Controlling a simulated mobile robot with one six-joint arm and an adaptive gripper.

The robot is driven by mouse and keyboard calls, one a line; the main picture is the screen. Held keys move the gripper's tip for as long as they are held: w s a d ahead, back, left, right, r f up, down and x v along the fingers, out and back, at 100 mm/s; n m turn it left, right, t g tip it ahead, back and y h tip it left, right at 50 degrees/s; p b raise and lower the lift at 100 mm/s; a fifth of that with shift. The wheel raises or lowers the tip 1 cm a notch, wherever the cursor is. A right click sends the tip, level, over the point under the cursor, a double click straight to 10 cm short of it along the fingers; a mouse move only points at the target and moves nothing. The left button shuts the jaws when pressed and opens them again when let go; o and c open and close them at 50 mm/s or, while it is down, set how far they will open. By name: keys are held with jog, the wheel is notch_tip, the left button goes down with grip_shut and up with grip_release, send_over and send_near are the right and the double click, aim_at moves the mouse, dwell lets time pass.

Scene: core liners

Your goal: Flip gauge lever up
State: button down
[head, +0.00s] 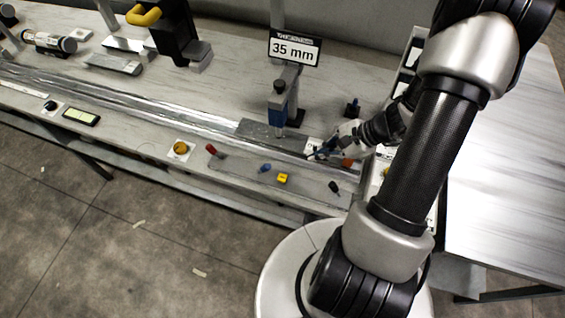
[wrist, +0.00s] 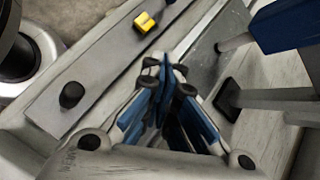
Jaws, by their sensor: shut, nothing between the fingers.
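The gauge (head: 277,105) stands on the bench with a blue body on a post, under a sign reading 35 mm (head: 295,50). Its blue part shows at the upper right in the wrist view (wrist: 285,22). Small levers or knobs sit on the front rail: red (head: 211,150), blue (head: 265,168), yellow (head: 283,178) and black (head: 334,187). I cannot tell which is the gauge lever. My gripper (head: 318,153) is shut and empty, low over the bench right of the gauge. In the wrist view its fingertips (wrist: 164,65) point toward the rail near the yellow knob (wrist: 145,22).
The black knob (wrist: 72,94) is left of my gripper in the wrist view. A yellow round button (head: 181,147) and a small display (head: 81,116) lie farther left on the front edge. A metal channel (head: 150,103) runs along the bench. The right tabletop (head: 505,180) is bare.

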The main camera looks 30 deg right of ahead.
aim_at(264, 168)
jog(key=b+x, duration=0.4)
jog(key=x, duration=0.6)
jog(key=shift+a+f, duration=0.1)
jog(key=a, duration=0.1)
jog(key=a+r, duration=0.1)
jog(key=a, duration=0.1)
jog(key=shift+w+r, duration=0.2)
jog(key=shift+r, duration=0.1)
jog(key=shift+a+r, duration=0.15)
jog(key=shift+a, duration=0.1)
jog(key=shift+w+r, duration=0.1)
jog(key=shift+w+a+r+p, duration=0.1)
jog(key=shift+w+r+p, duration=0.1)
jog(key=shift+p, duration=0.3)
jog(key=shift+s, duration=0.2)
